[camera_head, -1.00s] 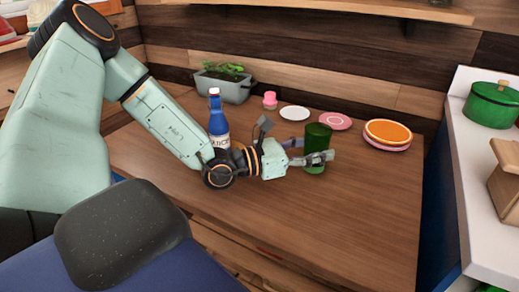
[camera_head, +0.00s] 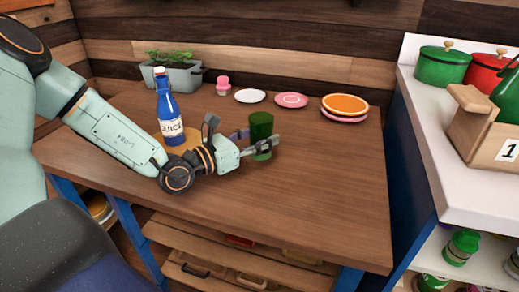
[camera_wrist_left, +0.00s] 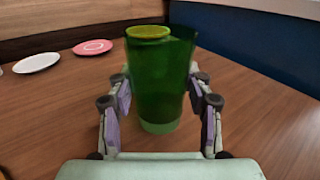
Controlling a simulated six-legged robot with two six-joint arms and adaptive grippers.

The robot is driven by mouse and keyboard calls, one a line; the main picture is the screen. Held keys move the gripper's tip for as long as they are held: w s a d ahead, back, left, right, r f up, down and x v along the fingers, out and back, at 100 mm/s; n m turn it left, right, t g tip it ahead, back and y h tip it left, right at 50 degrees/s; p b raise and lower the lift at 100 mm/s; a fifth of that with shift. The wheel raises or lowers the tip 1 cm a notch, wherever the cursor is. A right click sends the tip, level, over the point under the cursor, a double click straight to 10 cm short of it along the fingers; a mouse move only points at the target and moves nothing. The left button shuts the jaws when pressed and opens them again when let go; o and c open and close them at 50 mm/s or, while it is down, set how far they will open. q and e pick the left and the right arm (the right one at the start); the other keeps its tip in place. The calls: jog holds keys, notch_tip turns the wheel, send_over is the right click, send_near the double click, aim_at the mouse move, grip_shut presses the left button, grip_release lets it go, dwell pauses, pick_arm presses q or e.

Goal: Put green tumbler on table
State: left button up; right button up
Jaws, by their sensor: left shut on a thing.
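The green tumbler (camera_head: 261,133) is upright over the wooden table (camera_head: 310,190), near its middle. My left gripper (camera_head: 262,146) is shut on it, one finger on each side. In the left wrist view the green tumbler (camera_wrist_left: 160,80) stands between the two fingers, and its lower end is visible above or on the wood. I cannot tell whether its base touches the table. My right gripper is not in view.
A blue juice bottle (camera_head: 167,108) stands left of my gripper. A planter (camera_head: 178,76), a pink-topped shaker (camera_head: 223,86), a white plate (camera_head: 250,96), a pink plate (camera_head: 291,100) and an orange plate (camera_head: 345,103) line the back. The table's front right is clear.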

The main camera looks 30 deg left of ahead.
pick_arm(q)
jog(key=f, duration=0.1)
jog(key=a+f+b, duration=0.1)
jog(key=f, duration=0.1)
jog(key=shift+w+f, duration=0.1)
jog(key=shift+f, duration=0.1)
jog(key=shift+d+r, duration=0.2)
jog(key=shift+d, duration=0.15)
jog(key=shift+a+f+b, duration=0.1)
jog(key=shift+f+b, duration=0.05)
jog(key=shift+b, duration=0.15)
jog(key=o, duration=1)
jog(key=shift+a+f, duration=0.1)
jog(key=shift+a, duration=0.05)
jog(key=shift+o, duration=1.3)
